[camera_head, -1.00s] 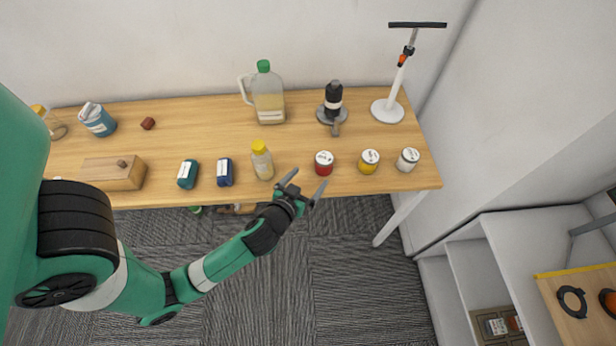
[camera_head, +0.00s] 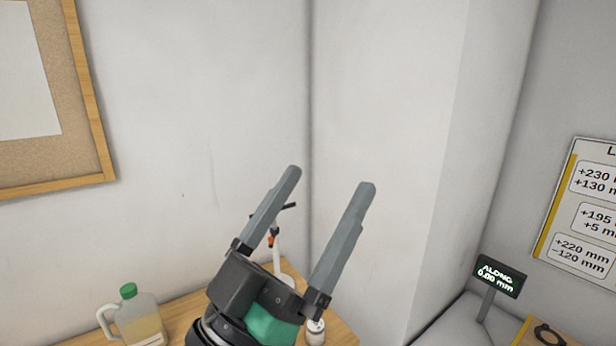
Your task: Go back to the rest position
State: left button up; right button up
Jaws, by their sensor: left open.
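My left gripper (camera_head: 325,182) is large in the middle of the head view, raised in front of the wall corner. Its two grey fingers point up and stand well apart, with nothing between them but the view of the wall and a stand behind. The gripper's body hides part of the wooden table (camera_head: 184,309). My right gripper does not show.
On the table are a jug with a green cap (camera_head: 140,318), a white stand (camera_head: 279,262) and a white jar (camera_head: 315,333). A framed board (camera_head: 85,165) hangs on the left wall. A small display (camera_head: 499,276) and a printed sign (camera_head: 585,215) are at the right.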

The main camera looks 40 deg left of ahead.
pick_arm(q)
jog(key=s+d+r+m+h+p, duration=0.1)
jog(key=r+p, duration=1.2)
jog(key=r, duration=0.2)
jog(key=s+d+r+m+t+h+p, duration=0.1)
jog(key=s+r+h+p, duration=0.1)
jog(key=r+p, duration=1.1)
notch_tip(320, 180, up, 3)
jog(key=shift+s+r, duration=0.1)
jog(key=shift+s, duration=0.05)
